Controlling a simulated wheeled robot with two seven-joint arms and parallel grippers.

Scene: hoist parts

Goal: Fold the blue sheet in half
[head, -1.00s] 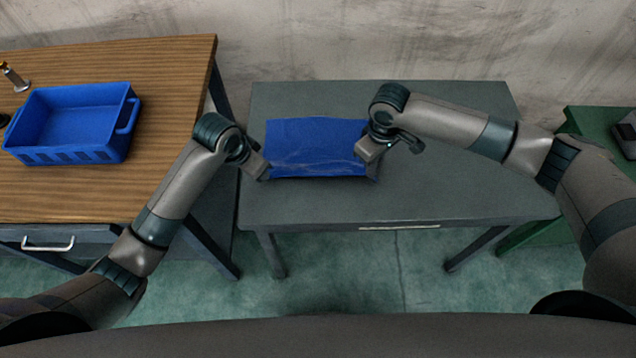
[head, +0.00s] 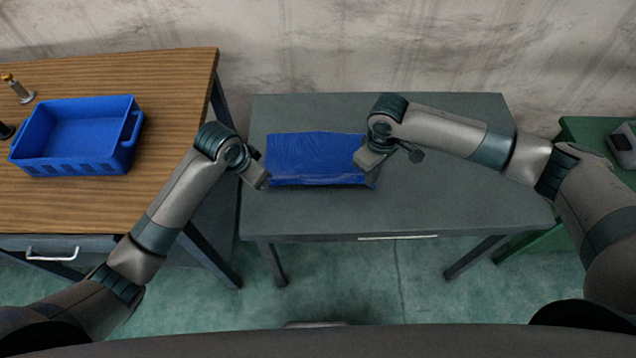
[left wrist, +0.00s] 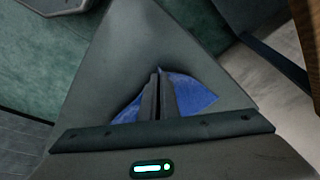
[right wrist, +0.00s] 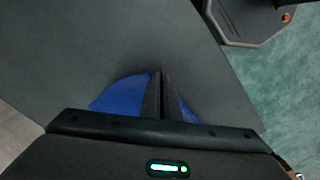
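The blue sheet (head: 315,158) lies on the grey table in the head view, slightly wrinkled, with its long side across. My left gripper (left wrist: 161,78) is at its front left corner and my right gripper (right wrist: 159,80) at its front right corner. In both wrist views the fingers are close together, with blue sheet showing on either side of them, so each appears shut on the sheet. The sheet also shows in the left wrist view (left wrist: 192,95) and the right wrist view (right wrist: 120,97). The exact pinch is hidden between the fingers.
The grey table (head: 450,195) is bare around the sheet. A wooden table (head: 60,210) at the left bears a blue crate (head: 75,165) and a small part with a yellow top (head: 18,88). A green cabinet (head: 590,130) stands at the right.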

